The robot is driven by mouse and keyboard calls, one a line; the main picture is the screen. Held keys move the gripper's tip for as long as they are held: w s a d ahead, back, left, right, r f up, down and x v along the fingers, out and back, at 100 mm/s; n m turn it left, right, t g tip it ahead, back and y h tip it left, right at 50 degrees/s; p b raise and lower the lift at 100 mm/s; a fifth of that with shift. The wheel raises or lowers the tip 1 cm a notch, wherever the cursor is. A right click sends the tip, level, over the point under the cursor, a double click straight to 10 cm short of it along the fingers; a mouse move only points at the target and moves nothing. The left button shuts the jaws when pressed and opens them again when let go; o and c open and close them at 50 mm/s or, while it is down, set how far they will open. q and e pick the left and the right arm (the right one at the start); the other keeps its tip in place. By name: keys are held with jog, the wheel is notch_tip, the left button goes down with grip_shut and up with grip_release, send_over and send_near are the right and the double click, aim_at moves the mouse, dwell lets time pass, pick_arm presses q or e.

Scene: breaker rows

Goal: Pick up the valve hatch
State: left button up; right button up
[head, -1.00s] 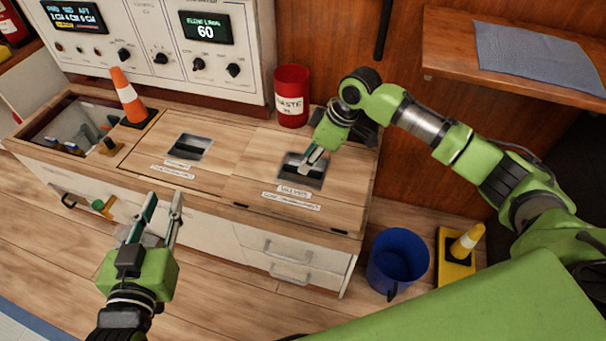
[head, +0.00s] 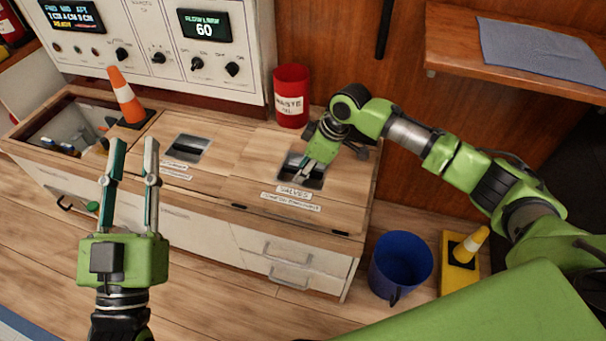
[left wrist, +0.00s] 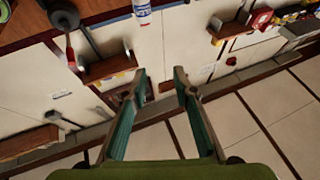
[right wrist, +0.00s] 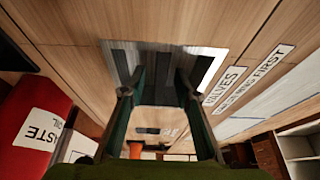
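The valve hatch (head: 335,190) is the right-hand wooden lid on the bench top, lying flat with a "VALVES" label (head: 293,193) near its front. It has a recessed metal pull (right wrist: 215,58). My right gripper (head: 302,178) points down at this recess. In the right wrist view its fingertips (right wrist: 158,88) are apart, in front of the metal plate and its dark slots. The fingertips partly hide the pull, and contact cannot be made out. My left gripper (head: 132,155) is open and empty, in front of the bench's left part.
A red waste bin (head: 291,95) stands behind the hatch. Another lid with a recess (head: 188,148) lies to its left, then an open compartment (head: 62,125) and an orange cone (head: 127,97). A blue bucket (head: 400,262) and a yellow cone stand (head: 460,262) are on the floor.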

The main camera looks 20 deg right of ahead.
pick_arm(q)
jog(key=shift+w+a+f+g+y+p, duration=0.15)
jog(key=shift+w+f+g, duration=0.25)
jog(key=shift+f, duration=0.45)
jog(key=shift+w+d+f+g+y+p, duration=0.1)
jog(key=shift+w+f+g+y+p, duration=0.15)
jog(key=shift+f+g, duration=0.4)
pick_arm(e)
jog(key=shift+f, duration=0.15)
dwell(0.9)
pick_arm(q)
jog(key=shift+f, duration=0.45)
jog(key=shift+w+f, duration=0.1)
jog(key=shift+f, duration=0.15)
jog(key=shift+a+f+g, duration=0.1)
jog(key=shift+f+g, duration=0.2)
jog(key=shift+g, duration=0.05)
pick_arm(e)
jog(key=shift+f, duration=0.1)
dwell(0.3)
grip_shut()
pick_arm(q)
jog(key=shift+w, duration=0.1)
pick_arm(e)
jog(key=shift+w+r, duration=0.15)
jog(key=shift+r, duration=0.05)
